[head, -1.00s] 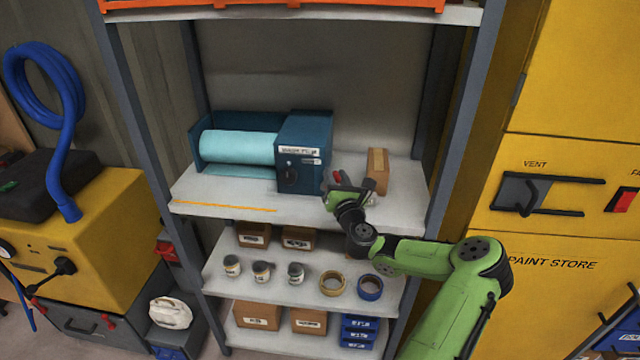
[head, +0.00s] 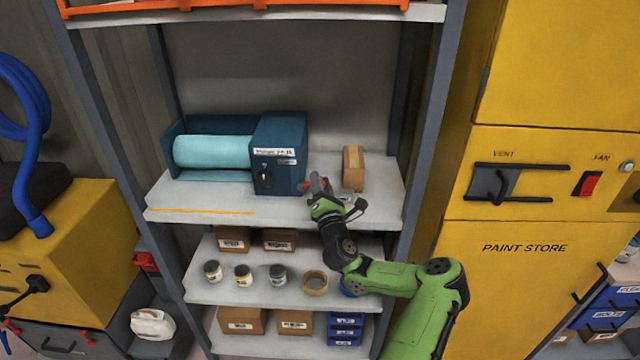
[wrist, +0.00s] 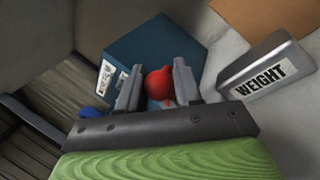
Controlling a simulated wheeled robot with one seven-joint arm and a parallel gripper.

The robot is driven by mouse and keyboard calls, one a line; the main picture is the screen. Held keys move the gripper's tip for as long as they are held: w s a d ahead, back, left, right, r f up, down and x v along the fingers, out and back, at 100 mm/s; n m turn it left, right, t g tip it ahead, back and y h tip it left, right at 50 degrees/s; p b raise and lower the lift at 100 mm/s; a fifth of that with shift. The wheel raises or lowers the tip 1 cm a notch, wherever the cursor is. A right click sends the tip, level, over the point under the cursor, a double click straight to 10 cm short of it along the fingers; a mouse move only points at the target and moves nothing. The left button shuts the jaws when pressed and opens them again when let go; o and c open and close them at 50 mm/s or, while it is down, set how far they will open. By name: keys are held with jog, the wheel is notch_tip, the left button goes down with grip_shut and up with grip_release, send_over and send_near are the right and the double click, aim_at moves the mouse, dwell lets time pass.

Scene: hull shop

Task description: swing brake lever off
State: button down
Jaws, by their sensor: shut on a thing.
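A dark blue box-shaped unit (head: 280,150) with a white label and a black dial stands at the end of a light blue roll (head: 212,150) on the middle shelf. My gripper (head: 316,185) is at the right side of this unit, low near the shelf. In the wrist view a round red knob (wrist: 157,83) sits between the two grey fingers of my gripper (wrist: 157,90), with the blue unit (wrist: 150,50) behind it. The gripper is shut on this red knob, the brake lever's end. The rest of the lever is mostly hidden.
A grey block marked WEIGHT (wrist: 262,78) lies close to the right finger in the wrist view. A cardboard box (head: 353,168) stands right of my gripper. The shelf rack's upright (head: 425,150) is farther right.

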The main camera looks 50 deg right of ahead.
jog(key=c, duration=0.8)
grip_release()
jog(key=shift+c, duration=0.2)
jog(key=b+v, duration=0.1)
jog(key=v, duration=1.4)
jog(key=shift+s+a+b, duration=0.2)
jog(key=shift+s+b, duration=0.1)
jog(key=shift+b, duration=0.1)
